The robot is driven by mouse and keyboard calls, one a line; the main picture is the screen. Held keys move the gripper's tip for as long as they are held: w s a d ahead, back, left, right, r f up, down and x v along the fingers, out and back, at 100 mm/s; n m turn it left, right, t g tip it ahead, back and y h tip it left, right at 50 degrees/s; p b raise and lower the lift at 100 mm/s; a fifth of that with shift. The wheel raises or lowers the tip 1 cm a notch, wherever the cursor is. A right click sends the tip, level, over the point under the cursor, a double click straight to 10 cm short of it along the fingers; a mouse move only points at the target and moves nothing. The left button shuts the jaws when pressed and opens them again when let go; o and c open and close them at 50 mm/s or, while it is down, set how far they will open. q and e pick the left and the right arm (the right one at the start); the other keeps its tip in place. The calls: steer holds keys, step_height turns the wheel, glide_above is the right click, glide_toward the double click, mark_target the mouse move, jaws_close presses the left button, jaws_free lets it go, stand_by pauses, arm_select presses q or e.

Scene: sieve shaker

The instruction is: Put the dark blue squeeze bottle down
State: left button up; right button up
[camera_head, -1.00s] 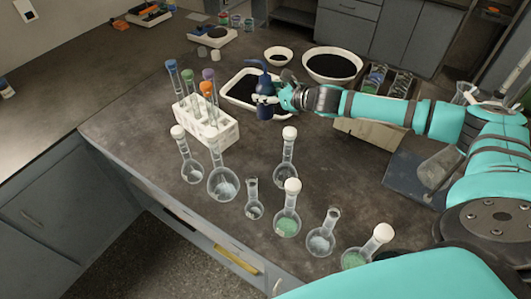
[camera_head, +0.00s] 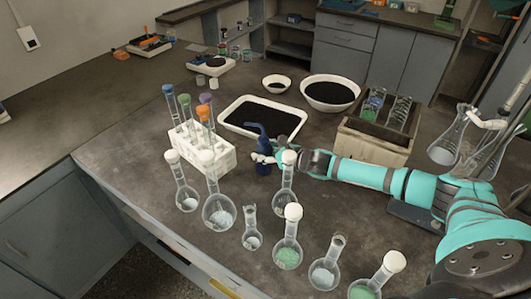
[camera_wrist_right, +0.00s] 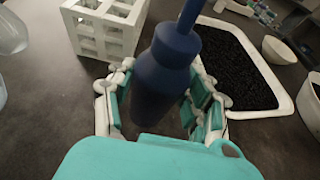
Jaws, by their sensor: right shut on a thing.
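The dark blue squeeze bottle (camera_head: 263,142) is upright in my right gripper (camera_head: 265,159), in front of the white tray of dark grains. In the right wrist view the bottle (camera_wrist_right: 164,65) stands between the two fingers of the right gripper (camera_wrist_right: 160,108), which are shut on its body. Its spout runs out of the top of that view. The bottle's base is low, at or just above the bench; I cannot tell whether it touches. My left gripper is not in view.
A white tube rack (camera_head: 205,158) stands left of the bottle, and a stoppered flask (camera_head: 285,196) stands close at its front right. The white tray (camera_head: 228,122) lies behind. Several more flasks line the front edge. A wooden box (camera_head: 372,150) is at right.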

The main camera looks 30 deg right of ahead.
steer(key=shift+f, duration=0.15)
steer(key=o, duration=0.7)
steer(key=shift+b+v, duration=1.35)
steer(key=shift+v, duration=4.7)
steer(key=shift+w, duration=0.1)
